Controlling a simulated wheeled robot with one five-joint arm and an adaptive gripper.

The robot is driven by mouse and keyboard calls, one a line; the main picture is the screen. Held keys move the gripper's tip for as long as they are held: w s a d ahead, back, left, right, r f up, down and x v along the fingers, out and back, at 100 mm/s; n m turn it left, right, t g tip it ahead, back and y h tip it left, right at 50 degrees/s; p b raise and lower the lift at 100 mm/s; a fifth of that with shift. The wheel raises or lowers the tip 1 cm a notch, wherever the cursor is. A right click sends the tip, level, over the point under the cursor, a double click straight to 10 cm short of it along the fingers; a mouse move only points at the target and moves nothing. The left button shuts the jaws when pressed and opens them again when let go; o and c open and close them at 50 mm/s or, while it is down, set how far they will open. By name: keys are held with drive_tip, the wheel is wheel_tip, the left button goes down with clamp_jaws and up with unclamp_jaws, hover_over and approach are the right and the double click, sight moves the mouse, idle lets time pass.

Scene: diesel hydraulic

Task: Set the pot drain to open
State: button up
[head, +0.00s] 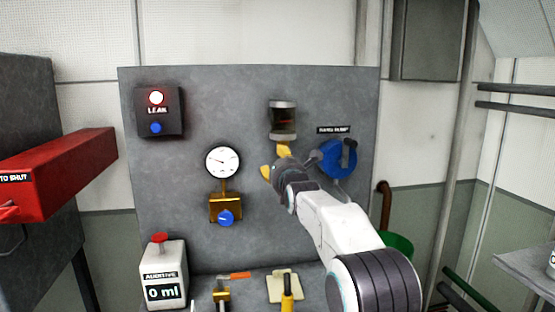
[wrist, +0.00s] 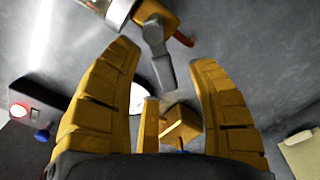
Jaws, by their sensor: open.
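The pot (head: 283,121), a dark glass cylinder with grey caps, is fixed on the upper right of the grey panel. In the wrist view the pot's end (wrist: 119,12) shows at the top, with a brass drain fitting (wrist: 148,11) below its cap. A grey lever (wrist: 160,58) hangs from this fitting. My gripper (head: 274,161) is just below the pot, its yellow fingers apart and empty. In the wrist view the lever appears between the fingertips of my gripper (wrist: 163,56); contact is not visible. In the head view my gripper hides the drain.
A white gauge (head: 222,161) above a brass block (head: 226,208) is to the left.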

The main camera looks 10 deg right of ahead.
drive_tip(key=shift+w, duration=0.65)
drive_tip(key=shift+c, duration=0.4)
clamp_jaws()
drive_tip(key=shift+f, duration=0.1)
